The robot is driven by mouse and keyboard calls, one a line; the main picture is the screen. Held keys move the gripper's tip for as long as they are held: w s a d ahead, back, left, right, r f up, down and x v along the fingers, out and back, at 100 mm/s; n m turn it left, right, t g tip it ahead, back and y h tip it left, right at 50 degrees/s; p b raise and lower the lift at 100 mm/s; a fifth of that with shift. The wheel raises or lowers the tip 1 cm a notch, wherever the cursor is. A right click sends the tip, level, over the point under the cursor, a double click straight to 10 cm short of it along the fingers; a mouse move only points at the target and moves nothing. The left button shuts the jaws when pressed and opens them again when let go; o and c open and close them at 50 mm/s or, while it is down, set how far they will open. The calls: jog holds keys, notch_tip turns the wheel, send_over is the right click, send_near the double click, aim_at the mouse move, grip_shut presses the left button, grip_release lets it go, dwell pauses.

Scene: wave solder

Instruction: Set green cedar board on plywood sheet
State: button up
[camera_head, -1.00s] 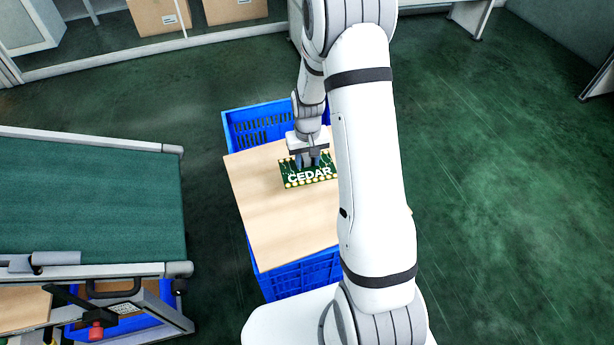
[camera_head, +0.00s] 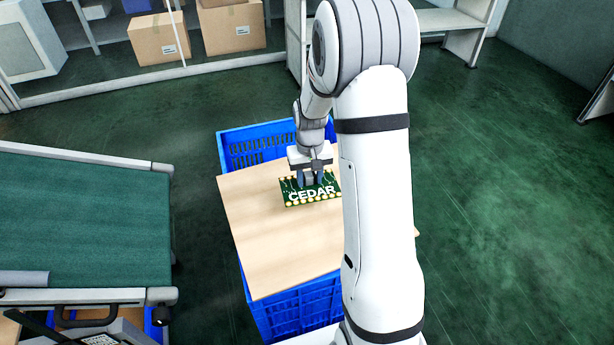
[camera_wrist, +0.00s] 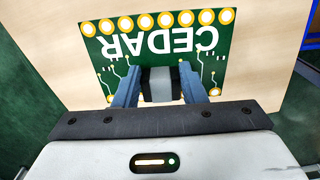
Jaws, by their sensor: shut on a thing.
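The green cedar board (camera_head: 311,196) has white CEDAR lettering and gold pads along its edge. It is over the plywood sheet (camera_head: 270,240), which lies on a blue crate. My gripper (camera_head: 313,183) is shut on a small grey block-like part of the board between its fingers. In the wrist view the board (camera_wrist: 160,42) appears upside down beyond my gripper (camera_wrist: 163,88), with the plywood (camera_wrist: 50,20) behind it. The board looks flat and very near the sheet; I cannot tell whether it touches.
The blue crate (camera_head: 300,312) under the sheet stands on the green floor. A green-topped conveyor (camera_head: 80,220) is at the left. Cardboard boxes (camera_head: 158,40) sit on a shelf at the back. The floor at right is clear.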

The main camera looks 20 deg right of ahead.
aim_at(310, 186)
jog(key=shift+f+b, duration=1.85)
jog(key=shift+f, duration=1.15)
jog(key=shift+f+b, duration=0.35)
jog(key=shift+f, duration=0.15)
jog(key=o, duration=1.2)
jog(key=shift+o, duration=0.2)
jog(key=shift+r, duration=0.1)
notch_tip(310, 186, up, 8)
jog(key=shift+f+p, duration=0.2)
jog(key=shift+p, duration=0.9)
